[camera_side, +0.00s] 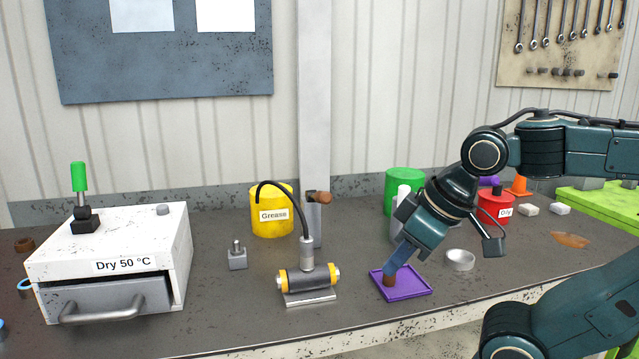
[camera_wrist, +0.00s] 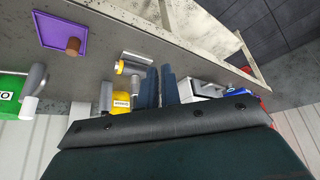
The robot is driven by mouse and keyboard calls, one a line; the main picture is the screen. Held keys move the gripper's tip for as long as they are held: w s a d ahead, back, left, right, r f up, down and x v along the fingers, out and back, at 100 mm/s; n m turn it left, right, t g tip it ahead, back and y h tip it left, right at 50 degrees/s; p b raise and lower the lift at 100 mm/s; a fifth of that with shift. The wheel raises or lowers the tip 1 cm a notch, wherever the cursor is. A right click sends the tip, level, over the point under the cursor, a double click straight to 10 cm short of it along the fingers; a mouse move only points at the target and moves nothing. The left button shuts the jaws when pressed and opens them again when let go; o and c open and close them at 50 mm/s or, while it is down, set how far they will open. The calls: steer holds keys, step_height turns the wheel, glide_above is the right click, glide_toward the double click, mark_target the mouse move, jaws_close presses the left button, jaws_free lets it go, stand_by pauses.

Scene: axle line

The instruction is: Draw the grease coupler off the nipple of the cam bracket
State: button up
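The coupler hides the nipple. In the wrist view the bracket (camera_wrist: 134,66) and coupler (camera_wrist: 135,87) lie just left of the fingers. My gripper (camera_side: 392,270) is right of the bracket, pointing down-left, apart from it. In the wrist view its two blue fingers (camera_wrist: 160,70) have a narrow empty gap between them.
A purple tray (camera_side: 412,290) holding a brown peg (camera_side: 389,281) lies right of the bracket. A grey post (camera_side: 312,222) stands behind the coupler. A small grey block (camera_side: 237,261) and the white Dry box (camera_side: 130,255) are to the left. A grey ring (camera_side: 460,261) lies at right.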

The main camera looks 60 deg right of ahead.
mark_target(312, 242)
steer(key=o, duration=1)
steer(key=shift+c, duration=0.2)
steer(key=w+d+f+m+y, duration=0.2)
steer(key=w+f+m, duration=0.1)
steer(key=w+m, duration=0.4)
steer(key=w+d+f+m+y, duration=0.2)
steer(key=w+f+m, duration=0.1)
steer(key=w+m, duration=0.45)
steer(key=w+d+m+t+y, duration=0.1)
steer(key=d+m+t, duration=0.1)
steer(key=d+m, duration=0.1)
steer(key=w+d+f+m+t+y, duration=0.1)
steer(key=d+m+t, duration=0.1)
steer(key=d+m, duration=0.2)
steer(key=w+d+m+t, duration=0.1)
steer(key=w+d+m, duration=0.1)
steer(key=d+m, duration=0.2)
steer(key=shift+d+f+m+t+y, duration=0.1)
steer(key=shift+f+m+t+y, duration=0.1)
steer(key=shift+m, duration=0.7)
steer(key=shift+d+f+m+t+y, duration=0.1)
steer(key=shift+m+t+y, duration=0.1)
steer(key=shift+m, duration=0.65)
steer(key=shift+w+f+m, duration=0.25)
steer(key=shift+w+m, duration=0.25)
steer(key=shift+w, duration=0.2)
